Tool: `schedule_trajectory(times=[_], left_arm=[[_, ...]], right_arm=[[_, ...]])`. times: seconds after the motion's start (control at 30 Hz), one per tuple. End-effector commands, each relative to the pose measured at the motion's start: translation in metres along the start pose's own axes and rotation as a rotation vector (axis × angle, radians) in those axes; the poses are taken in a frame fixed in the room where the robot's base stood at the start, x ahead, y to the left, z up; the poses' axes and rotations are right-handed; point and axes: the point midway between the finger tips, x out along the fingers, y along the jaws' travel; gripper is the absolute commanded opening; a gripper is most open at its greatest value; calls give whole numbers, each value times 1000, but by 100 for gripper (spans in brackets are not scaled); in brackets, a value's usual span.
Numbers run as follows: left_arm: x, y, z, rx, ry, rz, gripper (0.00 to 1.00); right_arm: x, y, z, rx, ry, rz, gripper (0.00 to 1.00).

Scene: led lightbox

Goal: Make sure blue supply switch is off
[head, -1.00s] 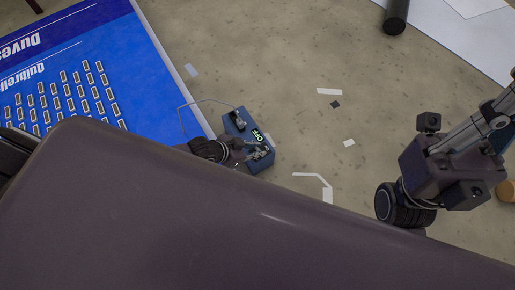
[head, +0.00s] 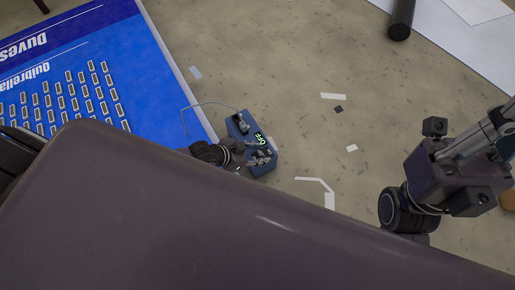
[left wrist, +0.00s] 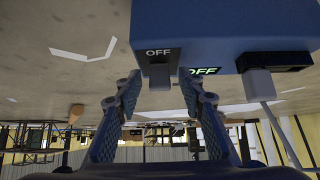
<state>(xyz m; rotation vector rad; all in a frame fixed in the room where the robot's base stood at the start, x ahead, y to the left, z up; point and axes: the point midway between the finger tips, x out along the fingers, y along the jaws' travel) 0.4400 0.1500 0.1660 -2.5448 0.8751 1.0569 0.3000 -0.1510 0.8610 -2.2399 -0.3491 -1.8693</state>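The blue supply (head: 252,158) is a small blue box on the floor, beside the blue panel; its lit display (head: 260,139) reads OFF. In the left wrist view the box (left wrist: 220,20) fills the top. A grey switch lever (left wrist: 159,76) sticks out below a printed OFF label, and the lit display (left wrist: 203,71) also reads OFF. My left gripper (head: 240,150) is at the box. In the left wrist view its two fingers (left wrist: 161,84) are apart, one on each side of the lever; contact is not clear. My right gripper's fingers are not visible.
A blue panel (head: 150,70) with rows of small light pieces lies at upper left. A thin cable (head: 183,122) loops from the box. A white plug (left wrist: 258,84) sits in the box's socket. Mid floor is mostly clear.

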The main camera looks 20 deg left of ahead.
Motion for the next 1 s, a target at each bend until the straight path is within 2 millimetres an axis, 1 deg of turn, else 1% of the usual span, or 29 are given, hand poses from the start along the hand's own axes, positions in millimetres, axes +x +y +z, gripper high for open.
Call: schedule_trajectory(times=[0.13, 0.23, 0.37, 0.5, 0.6, 0.7, 0.83, 1.0], left_arm=[[-8, 0, 1, -1, -1, 0, 36], [-21, 0, 2, -2, -2, 1, 36], [-47, 0, 3, 1, -3, 1, 36], [-76, 0, 2, 0, -3, 1, 36], [-95, 1, 2, 3, -3, 2, 36], [-107, 0, 2, 1, -3, 0, 36], [-117, 0, 1, 0, -1, 0, 36], [-120, 0, 0, 0, 0, 0, 36]], right_arm=[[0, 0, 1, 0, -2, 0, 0], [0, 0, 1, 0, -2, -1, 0], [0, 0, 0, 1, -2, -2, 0], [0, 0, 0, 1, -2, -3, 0], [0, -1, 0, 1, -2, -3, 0], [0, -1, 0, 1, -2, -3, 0], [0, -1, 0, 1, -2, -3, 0], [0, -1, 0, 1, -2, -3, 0]])
